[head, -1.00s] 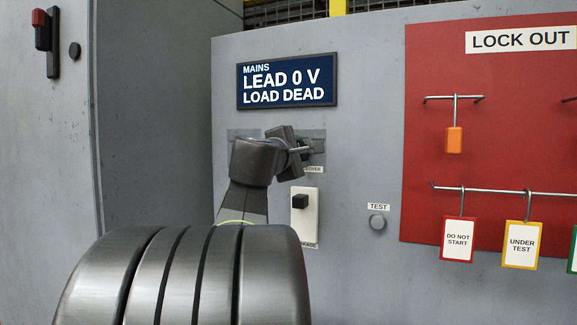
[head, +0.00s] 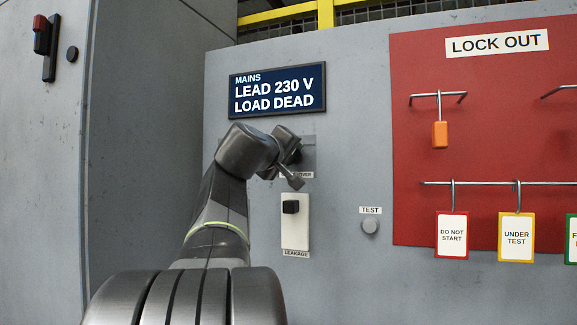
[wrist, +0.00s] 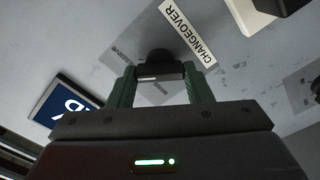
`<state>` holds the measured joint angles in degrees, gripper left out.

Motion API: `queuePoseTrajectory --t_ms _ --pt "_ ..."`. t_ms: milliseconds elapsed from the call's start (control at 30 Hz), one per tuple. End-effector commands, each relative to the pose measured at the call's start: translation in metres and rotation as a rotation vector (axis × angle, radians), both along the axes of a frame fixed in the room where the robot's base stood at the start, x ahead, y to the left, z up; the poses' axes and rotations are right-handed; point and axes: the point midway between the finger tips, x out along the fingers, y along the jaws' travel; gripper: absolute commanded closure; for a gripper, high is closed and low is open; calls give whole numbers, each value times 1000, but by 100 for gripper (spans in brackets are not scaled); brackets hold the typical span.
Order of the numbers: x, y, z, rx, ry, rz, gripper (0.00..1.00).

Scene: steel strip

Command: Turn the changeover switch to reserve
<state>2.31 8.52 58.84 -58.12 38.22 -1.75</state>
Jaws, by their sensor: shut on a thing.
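The changeover switch shows in the wrist view as a dark knob (wrist: 158,58) with a pale line on its bar. Its white CHANGEOVER label (wrist: 188,33) is beside it. My gripper (wrist: 162,80) has its two green fingers on either side of the bar, shut on it. Small lettering on the plate around the knob is faint; one word looks like RESERVE. In the head view my gripper (head: 291,160) is at the panel and hides most of the switch. The display (head: 278,89) above reads MAINS, LEAD 230 V, LOAD DEAD.
Below the switch is a white LEAKAGE plate (head: 295,233) with a black knob. A TEST button (head: 370,227) is to its right. A red LOCK OUT board (head: 480,90) with hooks, an orange padlock (head: 440,134) and hanging tags covers the right side.

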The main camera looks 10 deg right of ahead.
Motion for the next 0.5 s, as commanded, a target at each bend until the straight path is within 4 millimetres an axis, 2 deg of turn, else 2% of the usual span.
queuePoseTrajectory --t_ms 33,500 --pt "1 0 -5 30 -16 -2 77" --pt "0 -1 -3 196 -126 -2 77"
